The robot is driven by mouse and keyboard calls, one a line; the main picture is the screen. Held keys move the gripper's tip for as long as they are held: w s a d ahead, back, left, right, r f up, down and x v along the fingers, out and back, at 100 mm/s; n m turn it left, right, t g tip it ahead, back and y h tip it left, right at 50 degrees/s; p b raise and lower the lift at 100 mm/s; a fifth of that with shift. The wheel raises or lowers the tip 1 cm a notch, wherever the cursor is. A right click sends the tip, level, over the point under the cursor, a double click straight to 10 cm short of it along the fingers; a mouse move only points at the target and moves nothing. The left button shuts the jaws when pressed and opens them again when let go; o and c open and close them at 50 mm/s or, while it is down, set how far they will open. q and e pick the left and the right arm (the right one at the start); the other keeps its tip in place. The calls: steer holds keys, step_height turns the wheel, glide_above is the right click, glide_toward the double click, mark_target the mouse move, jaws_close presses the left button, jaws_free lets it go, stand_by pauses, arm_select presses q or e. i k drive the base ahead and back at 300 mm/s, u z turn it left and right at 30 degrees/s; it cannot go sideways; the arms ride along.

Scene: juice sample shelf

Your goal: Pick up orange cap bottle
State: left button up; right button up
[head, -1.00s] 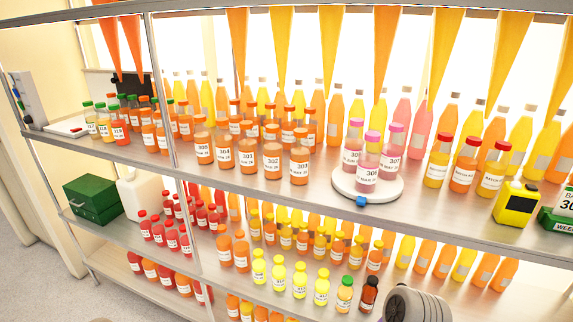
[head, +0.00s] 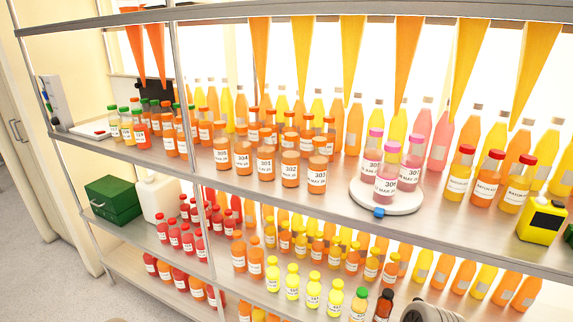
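Several bottles with orange caps stand upright on the upper shelf in the head view. The front row has numbered labels: bottle 305 (head: 221,153), bottle 304 (head: 243,158), bottle 301 (head: 265,163), bottle 302 (head: 290,169) and bottle 303 (head: 317,175). More orange-capped bottles stand close behind them. On the shelf below, an orange-capped bottle (head: 239,254) stands beside another (head: 256,262). Neither gripper's fingers show in the head view. A grey rounded part at the bottom right edge may be mine.
A white round plate (head: 403,207) with pink-capped bottles stands right of the numbered row. Red-capped bottles (head: 485,182) and a yellow device (head: 541,224) stand farther right. A metal post (head: 183,90) crosses in front of the shelves. A green box (head: 113,200) is lower left.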

mark_target(266, 147)
steer(key=u, duration=1.6)
steer(key=i, duration=1.4)
steer(key=z, duration=1.6)
